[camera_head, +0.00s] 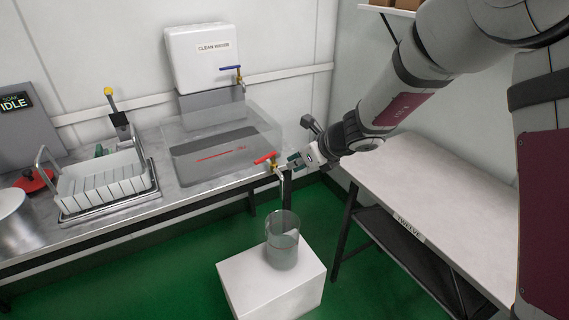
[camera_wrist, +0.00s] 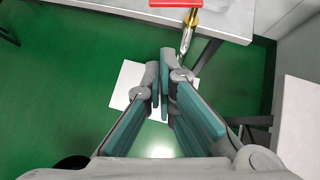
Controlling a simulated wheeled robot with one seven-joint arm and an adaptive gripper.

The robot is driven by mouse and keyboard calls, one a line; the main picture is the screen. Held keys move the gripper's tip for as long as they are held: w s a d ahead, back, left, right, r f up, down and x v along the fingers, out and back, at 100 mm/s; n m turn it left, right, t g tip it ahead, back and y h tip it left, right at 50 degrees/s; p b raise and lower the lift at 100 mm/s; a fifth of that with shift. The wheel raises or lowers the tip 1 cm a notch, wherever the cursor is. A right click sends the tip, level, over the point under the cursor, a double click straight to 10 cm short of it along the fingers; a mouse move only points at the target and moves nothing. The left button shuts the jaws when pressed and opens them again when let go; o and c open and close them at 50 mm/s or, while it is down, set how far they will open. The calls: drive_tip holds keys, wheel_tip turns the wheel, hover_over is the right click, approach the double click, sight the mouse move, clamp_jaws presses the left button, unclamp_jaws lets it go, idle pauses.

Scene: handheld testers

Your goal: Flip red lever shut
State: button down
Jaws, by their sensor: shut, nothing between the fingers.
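The red lever (camera_head: 265,158) sits on top of a brass tap with a downward spout, at the front of a clear tank (camera_head: 222,150) on the bench. In the wrist view the red lever (camera_wrist: 176,3) shows at the top edge, lying crosswise over the brass body, partly cut off. My gripper (camera_head: 292,158) is just right of the tap in the head view, fingers close together and empty. In the wrist view my gripper (camera_wrist: 165,75) has its tips below the lever, apart from it in the picture. Whether it touches the tap is unclear.
A clear beaker (camera_head: 282,250) stands on a white block (camera_head: 270,290) under the spout. A blue-handled tap (camera_head: 231,68) is on the white wall tank. A white rack (camera_head: 105,182) is at left on the bench. A white table (camera_head: 440,185) stands at right.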

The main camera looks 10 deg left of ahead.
drive_tip(key=w+a+r+x, duration=0.1)
drive_tip(key=r+x, duration=0.1)
drive_tip(key=x, duration=0.9)
drive_tip(key=shift+w+a+f+b, duration=0.25)
drive_tip(key=shift+a+b, duration=0.1)
drive_tip(key=shift+a, duration=0.2)
drive_tip(key=shift+a, duration=0.1)
drive_tip(key=shift+w+a, duration=0.1)
drive_tip(key=shift+a, duration=0.85)
